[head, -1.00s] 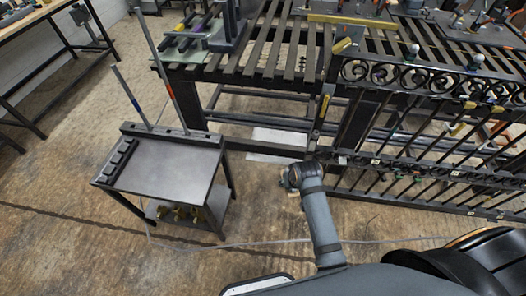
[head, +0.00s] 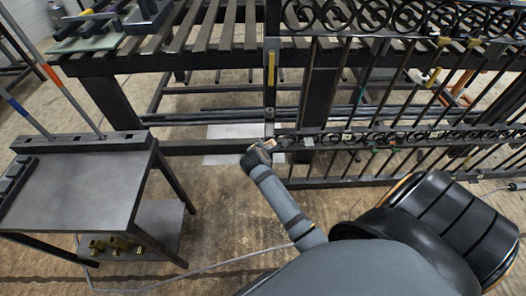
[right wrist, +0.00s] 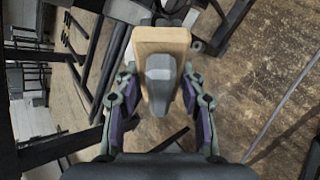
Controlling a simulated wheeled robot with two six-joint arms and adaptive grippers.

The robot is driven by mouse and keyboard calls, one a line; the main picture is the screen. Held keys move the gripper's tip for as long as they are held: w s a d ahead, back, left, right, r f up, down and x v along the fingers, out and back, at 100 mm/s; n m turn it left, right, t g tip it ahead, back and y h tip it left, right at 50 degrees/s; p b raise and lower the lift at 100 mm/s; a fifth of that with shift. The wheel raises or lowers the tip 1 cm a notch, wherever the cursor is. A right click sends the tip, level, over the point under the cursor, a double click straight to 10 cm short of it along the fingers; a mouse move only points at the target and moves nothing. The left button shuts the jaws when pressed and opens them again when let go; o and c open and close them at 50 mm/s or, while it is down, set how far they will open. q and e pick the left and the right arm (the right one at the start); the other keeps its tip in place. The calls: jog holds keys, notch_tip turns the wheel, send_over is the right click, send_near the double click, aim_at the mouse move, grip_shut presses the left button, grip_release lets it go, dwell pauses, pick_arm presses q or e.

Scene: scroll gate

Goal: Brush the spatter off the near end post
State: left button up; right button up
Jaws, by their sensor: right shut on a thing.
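The scroll gate (head: 350,136) is dark metal with rows of rings and upright bars, held at the work frame. Its near end post (head: 270,95) is the dark upright at the gate's left end, with a yellow piece on it. I cannot make out spatter on it. My right gripper (head: 262,150) is low in front of the post's foot; I cannot tell whether they touch. In the right wrist view, my right gripper (right wrist: 160,95) is shut on a brush (right wrist: 161,42) with a pale wooden block and grey grip. Its bristles are hidden. My left gripper is out of view.
A dark cart (head: 75,190) with a raised back rail and two upright rods stands at left. Brass-coloured pieces (head: 118,243) lie on its lower shelf. A slatted bench (head: 190,30) is behind. A pale cable (head: 200,268) crosses the open floor.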

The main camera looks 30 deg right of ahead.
aim_at(274, 134)
jog(key=f+n+t+b, duration=0.2)
jog(key=w+d+f+n+t+y+b, duration=0.1)
jog(key=f+n+t+b, duration=0.1)
jog(key=f+b, duration=0.1)
jog(key=w+d+f+n+t+y+b, duration=0.1)
jog(key=f+n+t+b, duration=0.1)
jog(key=b, duration=0.1)
jog(key=shift+w+f+n+t, duration=0.15)
jog(key=shift+n+t, duration=0.15)
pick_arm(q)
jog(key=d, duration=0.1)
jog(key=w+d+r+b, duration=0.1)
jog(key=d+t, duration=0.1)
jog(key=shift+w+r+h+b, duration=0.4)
pick_arm(e)
jog(key=shift+n, duration=0.3)
jog(key=w+d, duration=0.2)
jog(key=w, duration=0.1)
jog(key=w+d, duration=0.1)
jog(key=w, duration=0.1)
jog(key=shift+w+r, duration=0.15)
jog(key=shift+r, duration=0.1)
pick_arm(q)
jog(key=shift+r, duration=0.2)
pick_arm(e)
jog(key=shift+w+d, duration=0.45)
jog(key=shift+w, duration=0.35)
